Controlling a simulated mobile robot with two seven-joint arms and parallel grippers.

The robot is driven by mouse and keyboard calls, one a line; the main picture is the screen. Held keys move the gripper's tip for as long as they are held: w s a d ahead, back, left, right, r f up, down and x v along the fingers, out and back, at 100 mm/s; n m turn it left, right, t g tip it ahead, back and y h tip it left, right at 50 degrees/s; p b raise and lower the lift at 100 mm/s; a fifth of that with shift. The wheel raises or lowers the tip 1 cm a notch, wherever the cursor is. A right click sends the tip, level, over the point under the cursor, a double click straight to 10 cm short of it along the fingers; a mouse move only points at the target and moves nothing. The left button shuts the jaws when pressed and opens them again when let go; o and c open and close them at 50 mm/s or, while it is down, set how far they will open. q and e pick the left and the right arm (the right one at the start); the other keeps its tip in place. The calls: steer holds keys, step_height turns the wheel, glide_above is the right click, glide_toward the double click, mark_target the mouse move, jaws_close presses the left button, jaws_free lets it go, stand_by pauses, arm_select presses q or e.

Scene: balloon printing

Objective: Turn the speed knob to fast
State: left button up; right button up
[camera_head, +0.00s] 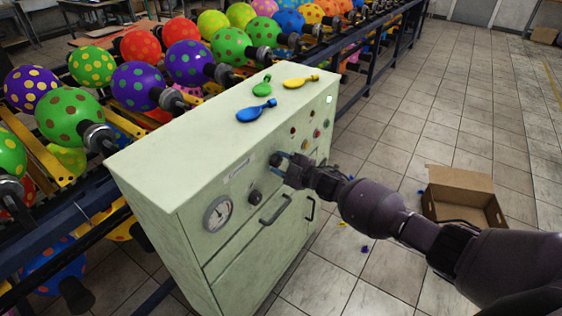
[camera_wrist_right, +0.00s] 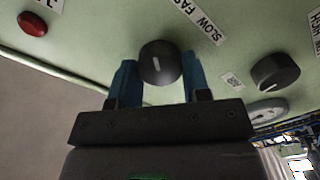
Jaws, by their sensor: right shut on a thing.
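The black round speed knob (camera_wrist_right: 160,62) sits on the pale green cabinet (camera_head: 150,160) front, beside the "SLOW FAST" label (camera_wrist_right: 197,20). Its short white mark runs roughly up and down in the right wrist view. My right gripper (camera_wrist_right: 157,78) is shut on the knob, with one blue finger on either side. In the head view the right gripper (camera_head: 277,160) is at the upper part of the cabinet front and mostly hides this knob. My left gripper is not in view.
A second black knob (camera_head: 255,196) and a round gauge (camera_head: 217,213) are on the same panel. Limp balloons (camera_head: 257,111) lie on the cabinet top. An open cardboard box (camera_head: 462,197) is on the floor at right.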

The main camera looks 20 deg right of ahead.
steer(key=shift+m, duration=0.5)
steer(key=o, duration=0.9)
steer(key=v, duration=1)
steer(key=shift+s+d, duration=0.3)
